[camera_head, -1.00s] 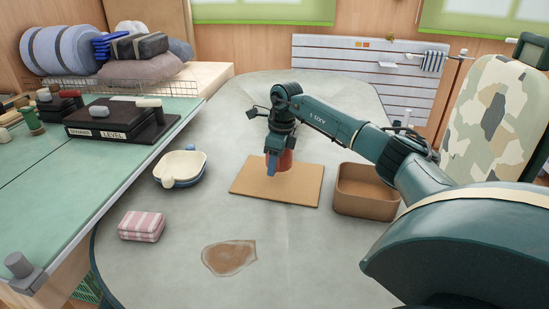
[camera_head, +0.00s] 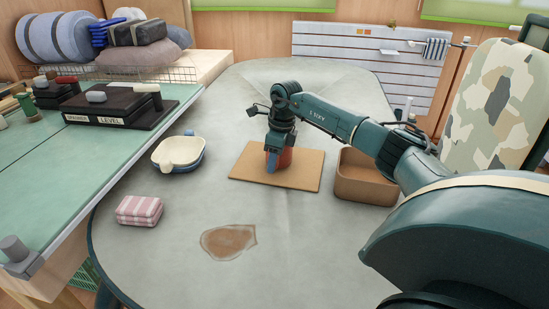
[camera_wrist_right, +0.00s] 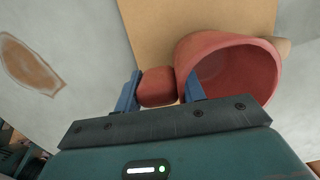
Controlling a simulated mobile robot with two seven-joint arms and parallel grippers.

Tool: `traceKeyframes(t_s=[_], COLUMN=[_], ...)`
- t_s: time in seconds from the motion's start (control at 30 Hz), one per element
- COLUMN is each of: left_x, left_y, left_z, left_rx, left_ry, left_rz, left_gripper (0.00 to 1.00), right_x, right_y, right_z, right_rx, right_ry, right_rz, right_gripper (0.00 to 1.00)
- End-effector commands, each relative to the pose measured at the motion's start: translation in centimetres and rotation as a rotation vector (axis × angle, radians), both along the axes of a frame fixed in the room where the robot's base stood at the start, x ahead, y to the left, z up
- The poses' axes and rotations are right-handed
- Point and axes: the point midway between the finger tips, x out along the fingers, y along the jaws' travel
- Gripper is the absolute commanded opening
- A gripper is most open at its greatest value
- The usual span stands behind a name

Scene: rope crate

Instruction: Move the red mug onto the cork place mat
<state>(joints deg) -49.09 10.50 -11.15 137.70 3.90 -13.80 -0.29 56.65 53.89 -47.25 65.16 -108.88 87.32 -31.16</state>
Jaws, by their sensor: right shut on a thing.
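The red mug (camera_head: 286,158) is upright over the middle of the cork place mat (camera_head: 248,172), partly hidden behind my gripper. I cannot tell whether its base touches the mat. My right gripper (camera_head: 272,160) is shut on the mug's handle. In the right wrist view, the handle sits between the two blue fingers of my right gripper (camera_wrist_right: 160,90). The mug's open mouth (camera_wrist_right: 232,72) shows to the right of them, with the mat (camera_wrist_right: 165,25) behind. My left gripper is out of view.
A brown box (camera_head: 365,184) stands just right of the mat. A cream and blue dish (camera_head: 179,152) lies to the left, with a pink striped block (camera_head: 139,210) nearer. A brown patch (camera_head: 228,241) marks the grey table in front. The table between is clear.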

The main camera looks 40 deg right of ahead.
Motion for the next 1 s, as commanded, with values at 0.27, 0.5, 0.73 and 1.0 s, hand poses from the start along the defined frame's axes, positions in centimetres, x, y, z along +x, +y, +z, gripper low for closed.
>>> traceKeyframes(t_s=[0.27, 0.5, 0.73, 1.0], left_x=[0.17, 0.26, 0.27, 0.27], left_y=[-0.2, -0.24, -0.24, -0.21], left_z=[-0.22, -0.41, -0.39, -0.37], left_rx=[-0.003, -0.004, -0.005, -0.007], left_ry=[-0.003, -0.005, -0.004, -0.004], left_rz=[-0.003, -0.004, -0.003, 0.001], left_gripper=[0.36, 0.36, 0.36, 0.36], right_x=[0.01, 0.01, 0.01, 0.0], right_y=[0.02, 0.02, 0.02, 0.01], right_z=[-0.48, -0.84, -0.85, -0.85], right_rx=[0.0, 0.0, 0.0, 0.0], right_ry=[0.0, 0.0, 0.0, 0.0], right_rz=[0.0, 0.0, 0.0, 0.0], right_gripper=[0.08, 0.08, 0.54, 0.65])
